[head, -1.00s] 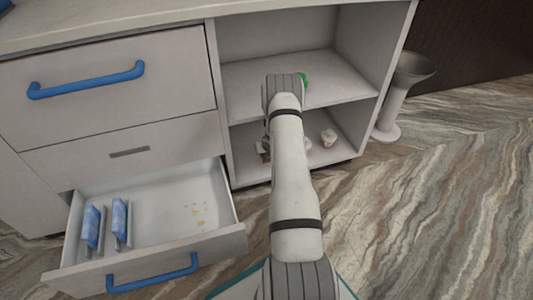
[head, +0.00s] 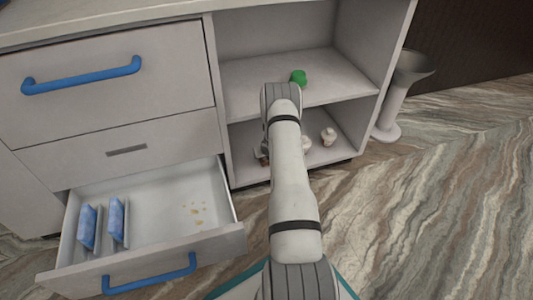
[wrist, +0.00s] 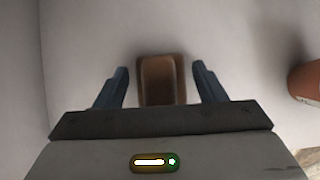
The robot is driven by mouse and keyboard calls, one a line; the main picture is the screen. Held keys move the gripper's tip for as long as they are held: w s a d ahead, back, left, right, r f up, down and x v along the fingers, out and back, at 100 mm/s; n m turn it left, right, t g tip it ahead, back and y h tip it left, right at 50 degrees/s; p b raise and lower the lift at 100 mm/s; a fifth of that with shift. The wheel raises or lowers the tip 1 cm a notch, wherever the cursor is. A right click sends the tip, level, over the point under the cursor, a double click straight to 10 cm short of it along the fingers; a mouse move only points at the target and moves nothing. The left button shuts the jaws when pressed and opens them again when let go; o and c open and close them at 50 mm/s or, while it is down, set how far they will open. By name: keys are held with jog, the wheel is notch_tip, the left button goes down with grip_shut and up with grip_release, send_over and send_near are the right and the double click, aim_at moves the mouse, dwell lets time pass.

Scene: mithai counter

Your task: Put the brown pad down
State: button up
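The brown pad (wrist: 162,80) lies on a pale surface in the wrist view, between the two fingers of my gripper (wrist: 161,72). A gap shows on each side between the pad and the blue-grey fingers, so my gripper is open and not clamped on it. The pad's near end is hidden by my gripper body. In the head view my arm reaches into the lower compartment of the cabinet's open shelf (head: 242,172). My gripper and the pad are mostly hidden there behind my arm.
An orange-brown rounded object (wrist: 306,80) stands right of the fingers. A small white object (head: 328,137) sits in the lower compartment and a green one (head: 299,78) on the shelf above. An open drawer (head: 165,205) holds blue packets (head: 117,222) at left.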

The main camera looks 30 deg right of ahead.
jog(key=shift+o, duration=0.6)
jog(key=shift+r, duration=0.3)
jog(key=p+v, duration=0.3)
jog(key=v, duration=0.8)
jog(key=shift+s+r, duration=0.25)
